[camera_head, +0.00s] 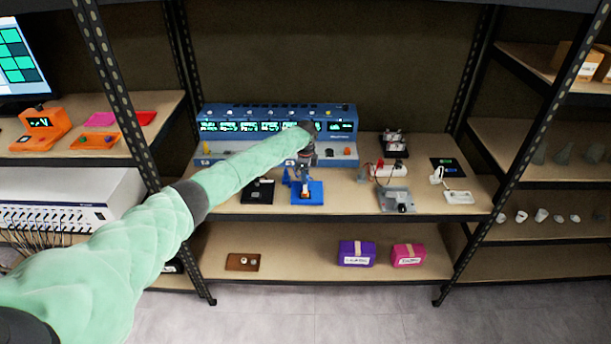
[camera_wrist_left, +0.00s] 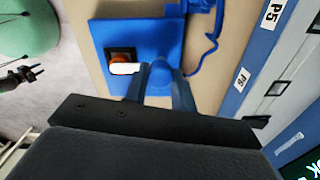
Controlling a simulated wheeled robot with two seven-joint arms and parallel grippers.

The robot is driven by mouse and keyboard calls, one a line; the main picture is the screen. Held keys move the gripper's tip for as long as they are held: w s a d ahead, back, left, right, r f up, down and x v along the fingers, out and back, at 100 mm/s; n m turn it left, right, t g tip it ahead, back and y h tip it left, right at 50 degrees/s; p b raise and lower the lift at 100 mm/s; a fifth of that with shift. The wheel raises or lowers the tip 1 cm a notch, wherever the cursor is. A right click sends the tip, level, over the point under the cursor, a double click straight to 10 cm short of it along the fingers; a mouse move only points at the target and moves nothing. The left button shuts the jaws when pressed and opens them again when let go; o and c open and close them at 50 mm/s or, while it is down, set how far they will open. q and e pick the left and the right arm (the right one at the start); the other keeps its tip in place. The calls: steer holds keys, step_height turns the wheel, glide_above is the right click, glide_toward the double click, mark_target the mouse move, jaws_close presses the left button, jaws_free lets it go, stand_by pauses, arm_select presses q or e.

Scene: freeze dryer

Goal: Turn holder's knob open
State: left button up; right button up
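The blue holder (camera_head: 313,196) lies on the middle shelf, in front of the blue instrument. In the left wrist view its flat blue base (camera_wrist_left: 110,35) carries an orange and white rocker-like part (camera_wrist_left: 122,62). My left gripper (camera_head: 304,178) is above the holder, pointing down. In the wrist view the fingers of the left gripper (camera_wrist_left: 158,88) stand on both sides of a rounded blue part (camera_wrist_left: 160,75), seemingly the knob. Whether they touch it cannot be told. The fingers hide part of the holder.
The blue instrument (camera_head: 222,149) with lit displays stands behind. A black plate (camera_head: 259,191) lies left of the holder. A grey device (camera_head: 395,200) and a white device (camera_head: 458,197) stand to the right. Shelf space between the holder and the grey device is clear.

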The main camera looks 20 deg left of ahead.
arm_select(q)
steer(key=c, duration=0.3)
arm_select(e)
steer(key=shift+d, duration=0.1)
arm_select(q)
steer(key=shift+c, duration=0.2)
steer(key=shift+n, duration=1.1)
steer(key=n+p, duration=0.1)
steer(key=n, duration=0.3)
steer(key=shift+r+p, duration=0.1)
steer(key=shift+p, duration=0.25)
steer(key=shift+n+p, duration=0.35)
steer(key=shift+n, duration=0.75)
steer(key=n+p, duration=0.1)
steer(key=n, duration=0.3)
steer(key=shift+w+r+n+p, duration=0.1)
steer(key=shift+n+p, duration=0.2)
steer(key=shift+p, duration=0.05)
steer(key=n+p, duration=0.1)
steer(key=n, duration=0.2)
steer(key=shift+n, duration=0.3)
steer(key=shift+n+p, duration=0.45)
steer(key=shift+n, duration=0.35)
arm_select(e)
steer(key=s+d+f+g, duration=0.1)
steer(key=s+d, duration=0.1)
steer(key=s, duration=1.2)
steer(key=shift+s+f, duration=0.15)
steer(key=shift+f, duration=0.25)
